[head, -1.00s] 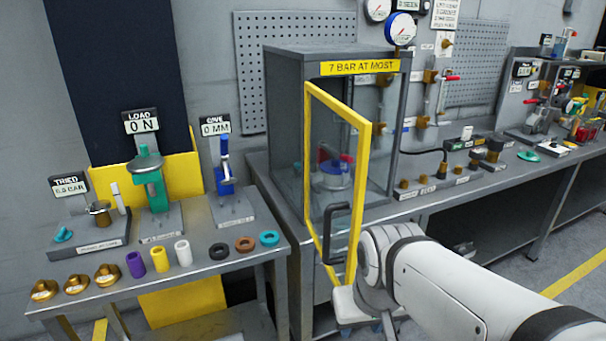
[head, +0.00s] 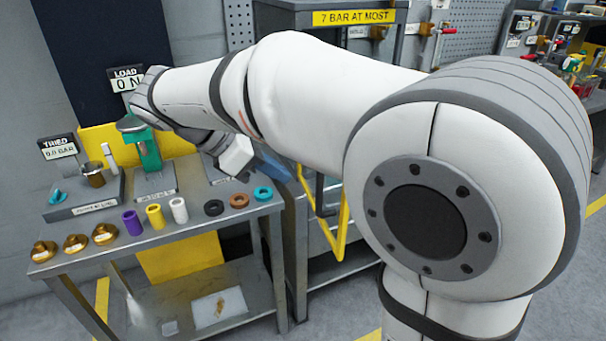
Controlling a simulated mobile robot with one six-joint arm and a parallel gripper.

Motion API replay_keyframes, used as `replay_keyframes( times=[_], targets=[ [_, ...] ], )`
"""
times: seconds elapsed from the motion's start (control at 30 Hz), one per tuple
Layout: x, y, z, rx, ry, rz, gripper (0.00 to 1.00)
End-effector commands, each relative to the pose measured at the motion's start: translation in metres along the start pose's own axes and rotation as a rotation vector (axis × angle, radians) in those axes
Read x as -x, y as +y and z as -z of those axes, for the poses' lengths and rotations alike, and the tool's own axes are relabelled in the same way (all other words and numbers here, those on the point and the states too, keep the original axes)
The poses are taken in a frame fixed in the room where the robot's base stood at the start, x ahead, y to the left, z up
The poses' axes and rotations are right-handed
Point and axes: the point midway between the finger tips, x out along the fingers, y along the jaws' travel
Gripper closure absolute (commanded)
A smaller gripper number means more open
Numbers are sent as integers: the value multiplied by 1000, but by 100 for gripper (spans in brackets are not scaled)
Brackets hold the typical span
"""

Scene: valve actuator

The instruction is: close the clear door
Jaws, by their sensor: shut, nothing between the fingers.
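The clear door (head: 341,236) has a yellow frame. Its lower part shows below my arm in the head view, swung out from the cabinet (head: 352,4). My arm hides its upper part and most of the cabinet's front. My gripper (head: 262,164) is shut and empty. Its white body is above the right end of the left table, left of the door. Its fingertips are blurred against the background, and I cannot tell whether they touch the door.
The left table (head: 150,262) holds brass fittings (head: 76,243), coloured rings (head: 178,210) and a green press (head: 147,150) close below my wrist. The right bench carries several fittings (head: 572,65), partly hidden. My arm crosses the middle of the view.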

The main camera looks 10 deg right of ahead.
Motion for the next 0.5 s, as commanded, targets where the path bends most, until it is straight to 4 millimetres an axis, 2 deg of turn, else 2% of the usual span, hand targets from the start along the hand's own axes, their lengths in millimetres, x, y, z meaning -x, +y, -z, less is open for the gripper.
replay_keyframes(
  times=[0.47,0.5],
  targets=[
    [-96,-2,-1,-5,2,5,100],
    [-100,-2,-8,-8,2,5,100]
  ],
)
